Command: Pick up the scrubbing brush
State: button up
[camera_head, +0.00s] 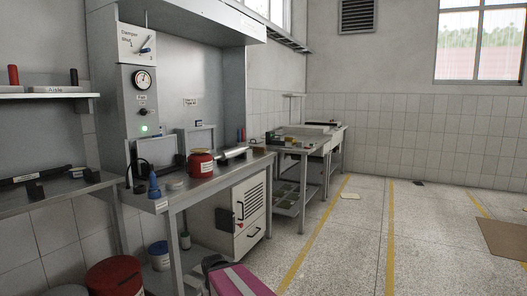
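I cannot pick out a scrubbing brush for certain. My gripper is not in view.
A red can (201,163) stands on the workbench under a hood. A white cabinet (249,213) is below. A further table (300,147) stands behind. The right floor is mostly open.

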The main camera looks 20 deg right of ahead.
aim_at(258, 150)
jog(key=i+l+z, duration=0.15)
jog(key=i+l, duration=1.35)
